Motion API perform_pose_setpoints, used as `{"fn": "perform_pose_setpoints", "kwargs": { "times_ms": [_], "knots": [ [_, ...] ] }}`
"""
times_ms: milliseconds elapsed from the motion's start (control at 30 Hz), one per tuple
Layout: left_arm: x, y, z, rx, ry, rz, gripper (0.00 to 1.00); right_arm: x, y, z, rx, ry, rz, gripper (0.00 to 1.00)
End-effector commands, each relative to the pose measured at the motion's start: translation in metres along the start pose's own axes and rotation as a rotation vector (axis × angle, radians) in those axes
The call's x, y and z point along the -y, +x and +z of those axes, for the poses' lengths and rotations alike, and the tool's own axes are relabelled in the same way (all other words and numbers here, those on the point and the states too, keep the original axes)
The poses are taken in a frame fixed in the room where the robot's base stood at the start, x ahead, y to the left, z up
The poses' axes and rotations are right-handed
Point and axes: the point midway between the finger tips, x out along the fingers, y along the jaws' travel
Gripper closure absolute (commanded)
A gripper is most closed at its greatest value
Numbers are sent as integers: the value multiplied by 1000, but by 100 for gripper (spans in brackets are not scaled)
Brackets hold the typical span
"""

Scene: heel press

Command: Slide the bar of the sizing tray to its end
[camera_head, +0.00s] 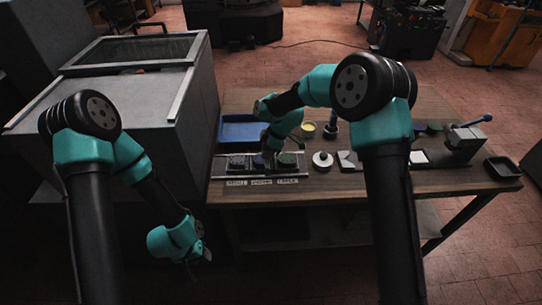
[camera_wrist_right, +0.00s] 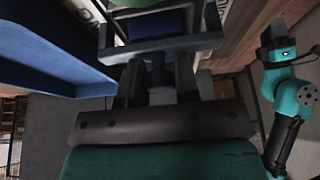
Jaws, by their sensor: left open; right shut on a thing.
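The sizing tray (camera_head: 302,174) lies near the front edge of the bench, with name labels along its front. A pale speckled pad, a dark blue piece and a dark green pad show in it from left to right. My right gripper (camera_head: 266,150) points down over the tray's middle. In the right wrist view its fingers (camera_wrist_right: 160,82) are shut on a dark upright piece, seemingly the bar's handle; a grey cross piece (camera_wrist_right: 190,44) lies just beyond. The bar is mostly hidden in the head view. My left gripper (camera_head: 202,254) is open and empty, low, left of the bench.
A blue bin (camera_head: 240,130) stands behind the tray and shows close by in the right wrist view (camera_wrist_right: 45,55). A white round knobbed piece (camera_head: 322,161) stands right of the tray. A lever press (camera_head: 466,140) and black tray (camera_head: 503,168) are further right.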

Motion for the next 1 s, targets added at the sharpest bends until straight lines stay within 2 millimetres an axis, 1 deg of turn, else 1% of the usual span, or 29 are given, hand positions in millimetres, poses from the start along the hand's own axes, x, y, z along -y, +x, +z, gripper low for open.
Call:
{"fn": "perform_pose_setpoints", "kwargs": {
  "times_ms": [1000],
  "knots": [
    [0,0,0,0,0,0,57,0,22,-52,0,-1,1,88]
  ]
}}
